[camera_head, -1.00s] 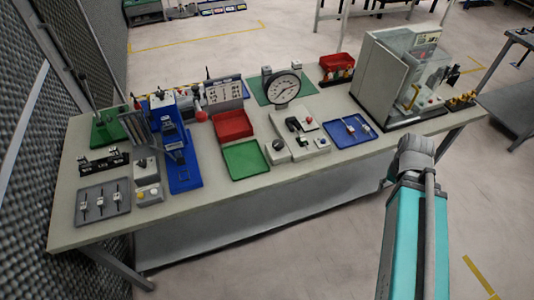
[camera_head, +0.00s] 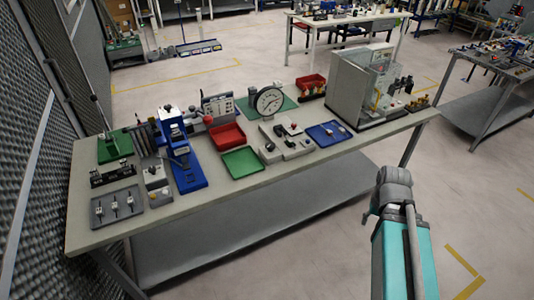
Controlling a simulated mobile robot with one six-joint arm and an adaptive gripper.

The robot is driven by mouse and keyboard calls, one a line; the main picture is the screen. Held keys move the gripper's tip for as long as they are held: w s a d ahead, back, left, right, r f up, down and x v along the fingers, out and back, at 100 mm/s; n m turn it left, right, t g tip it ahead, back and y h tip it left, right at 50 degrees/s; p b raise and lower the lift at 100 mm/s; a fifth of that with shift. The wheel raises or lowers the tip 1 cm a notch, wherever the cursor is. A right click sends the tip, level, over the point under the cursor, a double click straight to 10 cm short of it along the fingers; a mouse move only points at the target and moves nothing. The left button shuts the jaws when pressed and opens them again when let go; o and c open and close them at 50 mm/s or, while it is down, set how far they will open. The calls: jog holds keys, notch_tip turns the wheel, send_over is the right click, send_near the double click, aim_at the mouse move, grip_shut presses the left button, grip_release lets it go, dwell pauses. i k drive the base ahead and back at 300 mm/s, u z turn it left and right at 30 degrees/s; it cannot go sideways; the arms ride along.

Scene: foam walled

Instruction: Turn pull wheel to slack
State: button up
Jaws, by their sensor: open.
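A blue upright fixture (camera_head: 172,130) on a blue base plate (camera_head: 189,178) stands on the left half of the bench. Small red and grey parts (camera_head: 207,118) show just right of its top. I cannot make out for certain which part is the pull wheel; it is too small or hidden at this distance. My gripper is not in view.
The bench (camera_head: 225,199) holds a red tray (camera_head: 227,136), a green tray (camera_head: 243,163), a blue tray (camera_head: 326,134), a grey tray (camera_head: 118,206) and a clear-fronted cabinet (camera_head: 365,88) at the right. A mesh wall (camera_head: 30,130) borders the left. Floor is open in front and right.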

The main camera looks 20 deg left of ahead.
aim_at(269, 146)
jog(key=u, duration=0.9)
jog(key=i, duration=0.95)
jog(key=z, duration=0.05)
